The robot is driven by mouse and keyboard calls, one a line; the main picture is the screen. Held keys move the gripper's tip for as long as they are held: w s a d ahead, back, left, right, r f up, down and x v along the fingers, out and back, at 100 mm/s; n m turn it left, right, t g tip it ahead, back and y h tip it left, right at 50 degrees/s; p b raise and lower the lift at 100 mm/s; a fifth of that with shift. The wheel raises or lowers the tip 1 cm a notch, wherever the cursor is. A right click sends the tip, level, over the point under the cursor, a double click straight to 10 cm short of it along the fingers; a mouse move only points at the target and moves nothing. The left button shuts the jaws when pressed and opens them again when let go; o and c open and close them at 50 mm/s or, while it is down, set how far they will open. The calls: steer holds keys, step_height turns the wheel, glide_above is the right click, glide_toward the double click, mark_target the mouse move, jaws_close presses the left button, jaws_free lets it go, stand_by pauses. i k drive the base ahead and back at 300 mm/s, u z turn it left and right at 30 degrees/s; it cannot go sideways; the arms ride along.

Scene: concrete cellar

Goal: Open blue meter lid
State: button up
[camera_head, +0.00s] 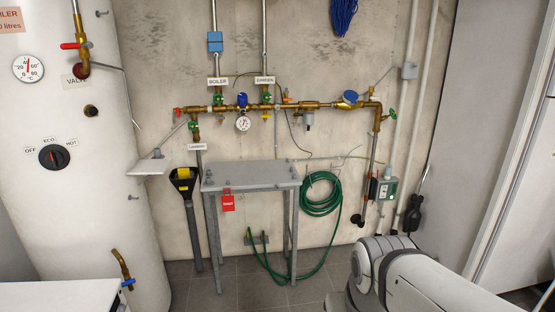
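A brass pipe run crosses the back wall. A round blue meter lid (349,97) sits on a brass body near the right end of the run. It looks shut and tilted towards the upper right, though it is too small to be sure. A smaller blue cap (242,99) sits above a round white gauge (243,123) near the middle of the run. My gripper is not in view. Only a white link of my arm shows at the lower right, well below and in front of the meter.
A grey metal table (250,176) stands under the pipes with a red tag (228,201). A coiled green hose (320,194) hangs beside it. A white boiler tank (85,150) fills the left. A grey-green box (385,189) is low right. Tiled floor in front is mostly clear.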

mark_target(352, 95)
steer(key=z, duration=0.25)
steer(key=i, duration=1.55)
steer(key=z, duration=0.45)
steer(key=i, duration=1.3)
steer(key=z, duration=0.3)
